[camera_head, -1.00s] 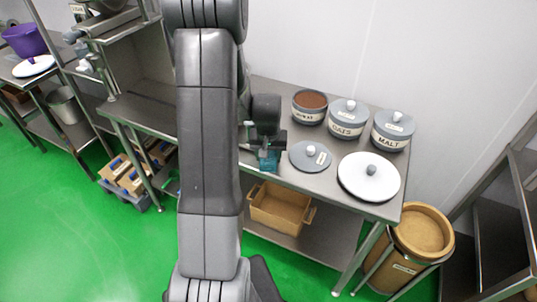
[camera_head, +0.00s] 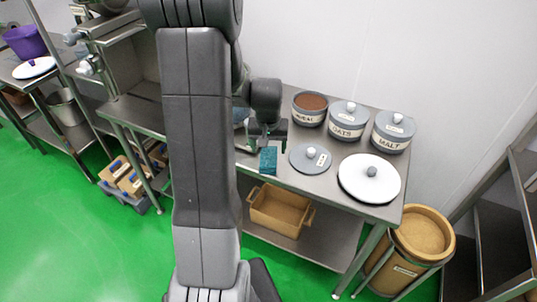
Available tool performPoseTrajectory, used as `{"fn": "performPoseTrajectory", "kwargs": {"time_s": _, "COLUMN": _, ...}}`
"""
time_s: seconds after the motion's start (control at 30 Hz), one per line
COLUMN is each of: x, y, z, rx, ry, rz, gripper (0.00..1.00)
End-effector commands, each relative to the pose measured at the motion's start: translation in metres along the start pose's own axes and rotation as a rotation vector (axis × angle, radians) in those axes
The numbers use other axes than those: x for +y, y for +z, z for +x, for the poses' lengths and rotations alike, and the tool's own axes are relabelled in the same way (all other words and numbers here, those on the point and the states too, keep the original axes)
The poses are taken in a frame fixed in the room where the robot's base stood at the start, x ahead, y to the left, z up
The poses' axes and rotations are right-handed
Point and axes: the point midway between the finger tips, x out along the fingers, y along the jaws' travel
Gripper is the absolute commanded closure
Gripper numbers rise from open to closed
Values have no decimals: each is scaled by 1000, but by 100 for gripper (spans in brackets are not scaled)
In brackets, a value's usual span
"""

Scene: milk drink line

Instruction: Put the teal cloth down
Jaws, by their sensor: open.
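The teal cloth (camera_head: 268,160) lies on the steel table (camera_head: 322,200) near its front edge, just left of a grey lid. It looks like a small folded block. My gripper (camera_head: 267,144) is open, just above and behind the cloth. Whether a finger still touches the cloth is too small to tell. My arm hides the table to the left of it.
A grey lid (camera_head: 310,158) and a white lid (camera_head: 369,178) lie to the cloth's right. An open brown-filled pot (camera_head: 309,108), the OATS pot (camera_head: 348,120) and the MALT pot (camera_head: 392,131) stand behind. A brown crate (camera_head: 279,209) sits on the lower shelf.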

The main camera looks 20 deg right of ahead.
Motion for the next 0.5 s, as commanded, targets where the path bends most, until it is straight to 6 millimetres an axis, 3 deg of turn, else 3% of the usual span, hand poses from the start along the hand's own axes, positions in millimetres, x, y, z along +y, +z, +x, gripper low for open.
{"fn": "performPoseTrajectory", "kwargs": {"time_s": 0.23, "x": 0, "y": 0, "z": -44, "rx": 4, "ry": 0, "rz": 0, "gripper": 28}}
{"fn": "performPoseTrajectory", "kwargs": {"time_s": 0.5, "x": 0, "y": 0, "z": -65, "rx": 0, "ry": 0, "rz": 0, "gripper": 28}}
